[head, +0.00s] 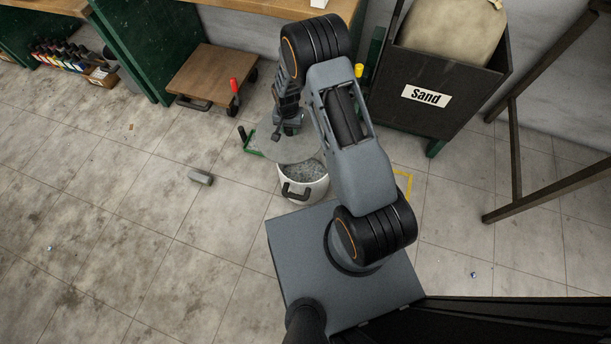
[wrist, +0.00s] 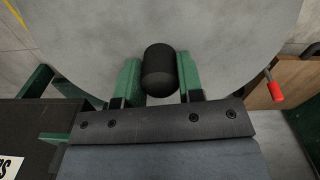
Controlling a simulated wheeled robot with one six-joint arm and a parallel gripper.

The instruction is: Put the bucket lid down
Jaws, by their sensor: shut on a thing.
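The bucket lid (head: 283,151) is a flat grey disc with a black knob (wrist: 160,72). My gripper (head: 289,130) is shut on the knob, with its green fingers on either side of it in the wrist view (wrist: 160,80). The white bucket (head: 313,190) stands on the floor with a black handle on its front and grey contents showing. In the head view the lid overlaps the bucket's far left part and leaves its near part uncovered. The gap between lid and bucket is hard to judge.
A green stand (head: 243,137) shows partly behind the lid. A wooden dolly (head: 213,76) with a red handle stands at the back left. The black sand bin (head: 430,105) is at the back right.

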